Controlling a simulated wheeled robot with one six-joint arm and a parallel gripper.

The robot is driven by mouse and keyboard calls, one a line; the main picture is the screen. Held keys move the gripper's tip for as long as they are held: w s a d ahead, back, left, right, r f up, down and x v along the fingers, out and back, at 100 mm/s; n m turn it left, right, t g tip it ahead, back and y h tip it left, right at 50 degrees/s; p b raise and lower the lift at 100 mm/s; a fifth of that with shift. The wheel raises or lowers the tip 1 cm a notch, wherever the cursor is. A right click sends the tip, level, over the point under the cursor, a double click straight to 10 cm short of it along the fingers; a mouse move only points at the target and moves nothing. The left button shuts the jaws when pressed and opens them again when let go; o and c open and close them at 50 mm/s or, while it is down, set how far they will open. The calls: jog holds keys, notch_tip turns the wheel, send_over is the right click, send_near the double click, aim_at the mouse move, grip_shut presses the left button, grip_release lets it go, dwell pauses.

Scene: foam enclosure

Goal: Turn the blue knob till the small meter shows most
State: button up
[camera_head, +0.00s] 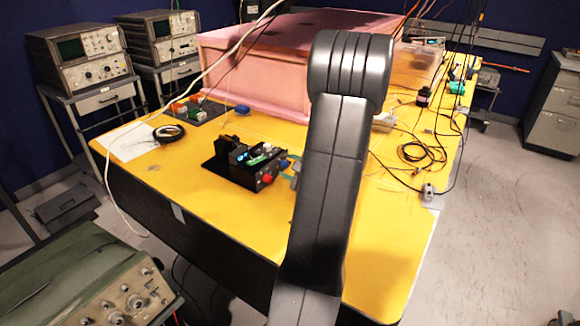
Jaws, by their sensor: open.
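A small black device box (238,172) sits on the yellow table. A small bright blue part (241,157), which looks like the blue knob, is on its left side. A red knob (267,178) is on its front near the right end. White and green parts show on its top. I cannot make out the small meter or its reading at this size. My dark grey arm (335,170) rises in front of the table, just right of the box. My gripper is not clearly visible; the arm hides the area behind it.
A pink foam enclosure (270,55) stands behind the box. Oscilloscopes (85,55) stand at the back left. Open yellow tabletop (195,205) lies in front of the box.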

grip_shut()
jog(key=shift+r+p, duration=0.1)
jog(key=shift+p, duration=0.25)
jog(key=m+g+p, duration=0.2)
jog(key=m+p, duration=0.1)
jog(key=shift+w+d+r, duration=0.1)
jog(key=shift+w+r, duration=0.05)
jog(key=shift+r, duration=0.1)
jog(key=m+g+p, duration=0.1)
jog(key=m+p, duration=0.1)
jog(key=p, duration=0.1)
jog(key=shift+w+d+y, duration=0.1)
jog(key=shift+y, duration=0.3)
jog(key=shift+f+m+g+y+p, duration=0.1)
jog(key=shift+m+g+y+p, duration=0.25)
jog(key=shift+m+p, duration=0.35)
jog(key=shift+f, duration=0.1)
